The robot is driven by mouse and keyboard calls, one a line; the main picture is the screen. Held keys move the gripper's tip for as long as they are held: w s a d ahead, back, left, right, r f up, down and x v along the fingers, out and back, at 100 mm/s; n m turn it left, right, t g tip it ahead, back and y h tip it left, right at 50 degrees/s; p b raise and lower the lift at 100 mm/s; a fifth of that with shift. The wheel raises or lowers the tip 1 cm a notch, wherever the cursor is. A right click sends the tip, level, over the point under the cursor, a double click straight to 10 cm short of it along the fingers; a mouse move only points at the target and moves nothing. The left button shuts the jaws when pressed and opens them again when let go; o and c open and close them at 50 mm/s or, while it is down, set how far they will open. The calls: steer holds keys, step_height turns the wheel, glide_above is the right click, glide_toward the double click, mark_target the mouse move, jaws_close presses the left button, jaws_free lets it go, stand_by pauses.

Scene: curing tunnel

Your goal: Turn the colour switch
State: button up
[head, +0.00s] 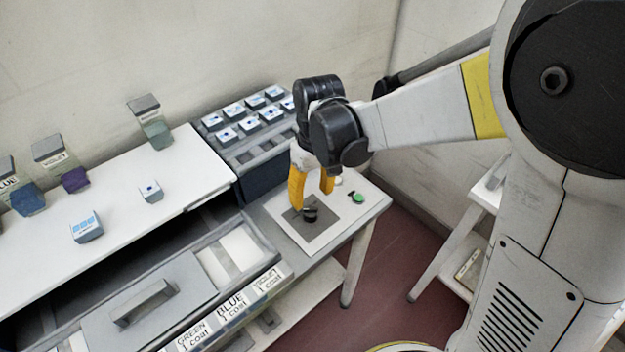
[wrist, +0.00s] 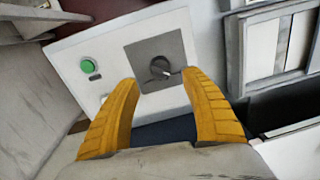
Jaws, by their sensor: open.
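The colour switch (head: 310,213) is a dark round knob on a grey square plate, set in a white panel (head: 283,226) on the table. In the wrist view the knob (wrist: 160,67) has a light pointer mark facing lower right, and the panel shows around it. My gripper (head: 313,192) has yellow fingers and is above the knob, pointing down. In the wrist view my gripper (wrist: 165,88) is open, with its fingertips apart on either side below the knob. Nothing is between them, and I cannot tell whether they touch the plate.
A green button (head: 357,197) is right of the switch, also in the wrist view (wrist: 88,66). A rack (head: 245,155) of small white-topped blocks stands behind. A drawer-like cover with a handle (head: 143,300) and labels is at front left. Coloured containers (head: 75,180) stand on the white top.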

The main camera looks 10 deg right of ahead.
mark_target(313, 209)
step_height(313, 209, up, 6)
steer(key=shift+w+d+f, duration=0.1)
steer(key=shift+d+f, duration=0.05)
steer(key=shift+f, duration=0.05)
stand_by(0.3)
